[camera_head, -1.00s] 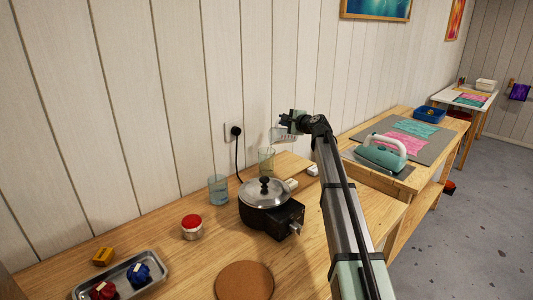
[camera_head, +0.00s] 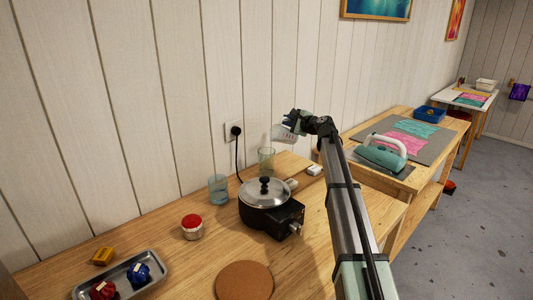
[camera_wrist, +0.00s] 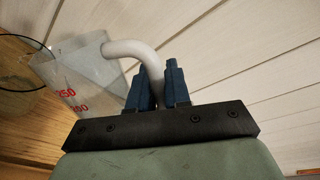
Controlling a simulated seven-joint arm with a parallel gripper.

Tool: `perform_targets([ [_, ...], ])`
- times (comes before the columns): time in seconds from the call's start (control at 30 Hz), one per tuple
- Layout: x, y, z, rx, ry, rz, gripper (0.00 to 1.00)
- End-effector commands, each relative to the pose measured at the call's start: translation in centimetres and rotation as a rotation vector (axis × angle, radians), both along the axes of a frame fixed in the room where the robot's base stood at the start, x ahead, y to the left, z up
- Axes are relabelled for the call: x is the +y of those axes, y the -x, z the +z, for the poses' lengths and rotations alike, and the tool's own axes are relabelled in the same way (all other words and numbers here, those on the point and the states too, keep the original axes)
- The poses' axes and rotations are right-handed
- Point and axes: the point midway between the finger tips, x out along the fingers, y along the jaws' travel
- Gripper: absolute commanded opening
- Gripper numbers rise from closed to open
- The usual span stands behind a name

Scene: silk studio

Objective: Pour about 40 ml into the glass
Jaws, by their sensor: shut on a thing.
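My gripper (camera_head: 297,121) is shut on the white handle (camera_wrist: 135,50) of a clear measuring jug (camera_head: 283,133). The jug is held in the air, tilted, above and just right of a clear greenish glass (camera_head: 266,160) at the back of the table. In the wrist view, the jug (camera_wrist: 80,65) shows red volume marks on its wall, and the two blue fingers (camera_wrist: 158,85) close around its handle. I cannot make out the liquid level or any stream. A second, bluish glass (camera_head: 218,190) stands further left.
A lidded pot on a black burner (camera_head: 266,205) stands close in front of the glasses. A red-lidded jar (camera_head: 192,227), a cork mat (camera_head: 244,281) and a metal tray (camera_head: 92,291) are nearer. Small white blocks (camera_head: 314,170) lie right of the glass. The wall is close behind.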

Motion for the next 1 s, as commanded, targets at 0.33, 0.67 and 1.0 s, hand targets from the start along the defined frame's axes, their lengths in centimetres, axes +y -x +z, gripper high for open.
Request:
perform_targets([
  [0.33, -0.6, -0.4, -1.6, 0.090, -0.145, 0.001, 0.00],
  [0.67, -1.6, -1.1, -1.9, 0.236, -0.376, 0.001, 0.00],
  [1.0, -2.5, -1.7, -5.7, 0.324, -0.510, 0.002, 0.00],
])
